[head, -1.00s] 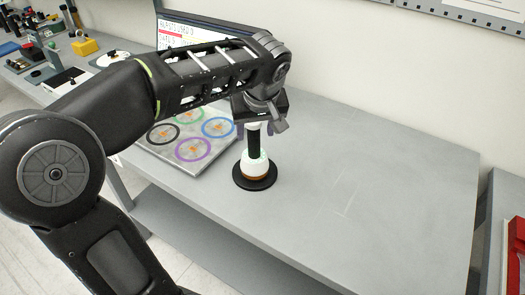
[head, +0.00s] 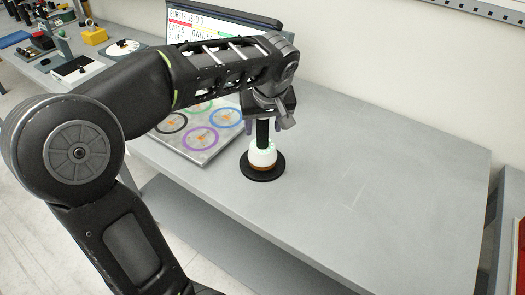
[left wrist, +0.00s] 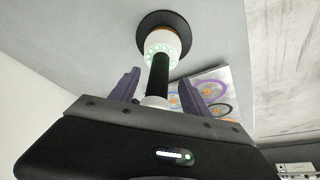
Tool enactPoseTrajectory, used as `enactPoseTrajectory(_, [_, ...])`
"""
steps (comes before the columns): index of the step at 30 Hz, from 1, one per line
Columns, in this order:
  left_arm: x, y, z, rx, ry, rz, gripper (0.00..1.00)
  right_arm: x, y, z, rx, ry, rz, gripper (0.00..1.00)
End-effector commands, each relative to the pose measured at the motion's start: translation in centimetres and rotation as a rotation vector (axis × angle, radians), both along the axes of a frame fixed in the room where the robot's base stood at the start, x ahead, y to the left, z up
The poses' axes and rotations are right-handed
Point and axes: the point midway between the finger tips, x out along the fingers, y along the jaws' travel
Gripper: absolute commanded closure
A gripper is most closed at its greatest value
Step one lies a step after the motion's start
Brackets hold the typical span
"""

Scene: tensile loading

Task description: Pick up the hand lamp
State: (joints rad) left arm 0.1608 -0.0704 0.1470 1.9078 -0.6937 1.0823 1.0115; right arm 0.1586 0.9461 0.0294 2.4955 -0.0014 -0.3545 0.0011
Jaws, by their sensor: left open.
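The hand lamp (head: 262,154) stands upright on the grey table, with a black round base, a white body with an orange band and a black handle. It also shows in the left wrist view (left wrist: 162,45), with a ring of small green lights on the white part. My left gripper (head: 264,122) is above it, pointing down. In the left wrist view its two dark fingers (left wrist: 160,88) are open, one on each side of the black handle, with gaps visible. The top end of the lamp is partly hidden by the gripper. My right gripper is not in view.
A board with coloured rings (head: 200,143) lies left of the lamp, partly behind my arm. A screen (head: 225,22) stands at the back. Small tools and a yellow block (head: 94,36) sit on another bench at far left. The grey table (head: 400,160) is clear to the right.

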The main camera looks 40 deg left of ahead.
Motion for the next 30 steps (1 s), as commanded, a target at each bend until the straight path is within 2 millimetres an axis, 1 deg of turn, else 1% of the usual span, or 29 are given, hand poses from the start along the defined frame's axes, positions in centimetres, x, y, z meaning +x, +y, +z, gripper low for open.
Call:
enactPoseTrajectory(1, [0.1, 0.2, -0.9, -0.001, 0.003, 0.001, 0.45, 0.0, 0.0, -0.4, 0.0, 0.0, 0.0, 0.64])
enactPoseTrajectory(6, [0.9, 0.9, -3.3, -0.001, 0.003, 0.001, 0.45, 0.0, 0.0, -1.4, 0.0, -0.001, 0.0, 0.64])
enactPoseTrajectory(9, [1.2, 1.2, -4.2, 0.001, 0.002, 0.001, 0.45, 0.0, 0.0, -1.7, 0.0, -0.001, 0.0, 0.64])
enactPoseTrajectory(29, [1.4, 1.3, -4.3, 0.0, 0.0, 0.0, 0.45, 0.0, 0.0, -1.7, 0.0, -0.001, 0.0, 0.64])
enactPoseTrajectory(30, [1.4, 1.3, -4.3, 0.0, 0.0, 0.0, 0.48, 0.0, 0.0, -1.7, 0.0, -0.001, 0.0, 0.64])
